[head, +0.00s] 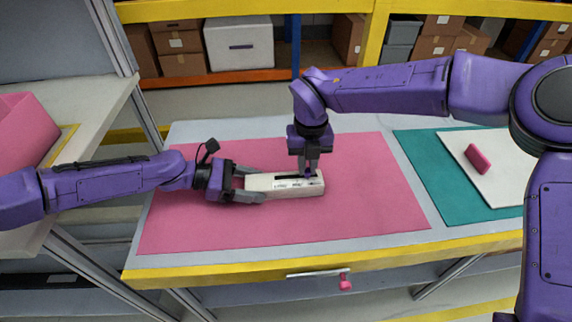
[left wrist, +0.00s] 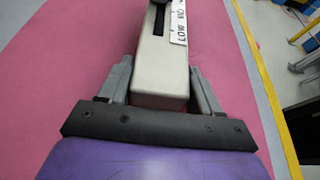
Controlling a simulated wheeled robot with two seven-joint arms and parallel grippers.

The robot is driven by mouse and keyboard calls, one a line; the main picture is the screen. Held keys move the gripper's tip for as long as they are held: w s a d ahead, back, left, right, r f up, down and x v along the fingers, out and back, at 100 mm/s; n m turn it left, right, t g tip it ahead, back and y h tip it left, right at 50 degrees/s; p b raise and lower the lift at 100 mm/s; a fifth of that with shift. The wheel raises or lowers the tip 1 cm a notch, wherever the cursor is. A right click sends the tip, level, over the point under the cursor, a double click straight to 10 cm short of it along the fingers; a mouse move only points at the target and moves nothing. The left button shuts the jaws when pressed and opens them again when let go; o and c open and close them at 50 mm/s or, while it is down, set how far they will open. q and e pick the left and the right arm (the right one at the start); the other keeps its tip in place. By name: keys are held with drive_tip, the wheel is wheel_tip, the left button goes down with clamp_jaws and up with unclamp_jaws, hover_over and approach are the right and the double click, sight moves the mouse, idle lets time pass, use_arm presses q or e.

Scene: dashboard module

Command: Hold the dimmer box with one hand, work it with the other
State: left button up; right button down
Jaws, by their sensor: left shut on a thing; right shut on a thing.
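The dimmer box (head: 258,183) is a long, pale beige box lying on the pink mat, with a dark slot and a white label strip along its top. In the left wrist view the box (left wrist: 160,70) runs away from me, and its label shows lettering that includes "LOW" and "MID". My left gripper (head: 250,183) is shut on the left end of the box, a finger on each long side; its fingers also show in the left wrist view (left wrist: 160,82). My right gripper (head: 309,172) points down over the right part of the box, shut at the slot's right end. What it grips, presumably the slider knob, is hidden by its fingers.
The pink mat (head: 380,190) is bare around the box on the table. A teal mat (head: 432,175) with a white board (head: 505,165) and a pink block (head: 478,159) lies to the right. A pink bin (head: 22,130) stands on the left.

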drive_tip(key=shift+d, duration=0.9)
use_arm(q)
drive_tip(key=shift+a+f, duration=0.1)
use_arm(e)
drive_tip(key=c, duration=1.1)
unclamp_jaws()
drive_tip(key=shift+r, duration=0.1)
wheel_tip(320, 180, up, 12)
drive_tip(key=shift+f, duration=0.1)
